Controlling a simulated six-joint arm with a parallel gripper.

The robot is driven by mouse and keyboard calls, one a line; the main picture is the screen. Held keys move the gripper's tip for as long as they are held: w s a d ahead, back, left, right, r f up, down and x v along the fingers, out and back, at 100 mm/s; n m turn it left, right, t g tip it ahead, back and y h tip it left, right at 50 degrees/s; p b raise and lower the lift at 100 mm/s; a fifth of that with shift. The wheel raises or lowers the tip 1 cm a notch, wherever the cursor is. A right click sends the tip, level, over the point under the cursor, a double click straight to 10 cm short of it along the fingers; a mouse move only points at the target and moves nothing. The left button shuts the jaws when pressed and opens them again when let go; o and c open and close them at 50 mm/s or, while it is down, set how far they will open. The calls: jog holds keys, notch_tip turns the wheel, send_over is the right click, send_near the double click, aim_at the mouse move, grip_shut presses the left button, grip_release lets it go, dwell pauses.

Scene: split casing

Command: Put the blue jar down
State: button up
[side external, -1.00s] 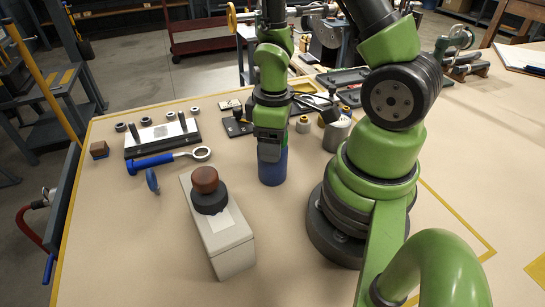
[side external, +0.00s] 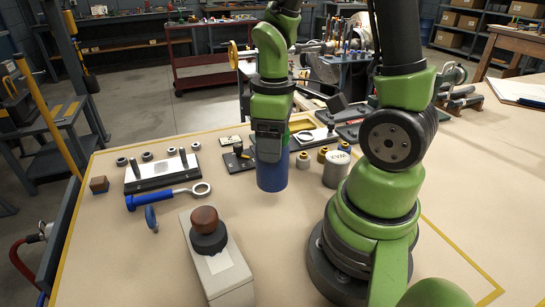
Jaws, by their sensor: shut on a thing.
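The blue jar (side external: 272,173) is a plain blue cylinder, upright, near the middle of the side external view. My gripper (side external: 271,150) comes down from above and is shut on the jar's upper part. The fingers and the jar's top are largely hidden by the gripper body. The jar's lower end seems close to the tan table (side external: 300,222), but I cannot tell whether it touches.
A grey box with a brown knob (side external: 204,220) stands in front, left of the jar. A blue-handled ring wrench (side external: 165,196) and a plate with pegs (side external: 162,170) lie left. A grey cylinder (side external: 337,170) and small capped parts (side external: 304,160) stand right. The table in front of the jar is clear.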

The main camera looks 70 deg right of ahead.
jog(key=shift+r, duration=0.95)
notch_tip(320, 180, up, 5)
jog(key=shift+f, duration=0.1)
jog(key=w+a+n, duration=0.5)
jog(key=a, duration=0.6)
jog(key=w+a+n, duration=0.4)
jog(key=a+n, duration=0.1)
jog(key=a, duration=0.7)
jog(key=s+a+n, duration=0.3)
jog(key=s+a, duration=0.1)
jog(key=a, duration=0.4)
jog(key=s+a+n, duration=0.3)
jog(key=s+a, duration=0.1)
jog(key=a, duration=0.3)
notch_tip(320, 180, down, 15)
jog(key=shift+w, duration=0.3)
jog(key=shift+f, duration=0.25)
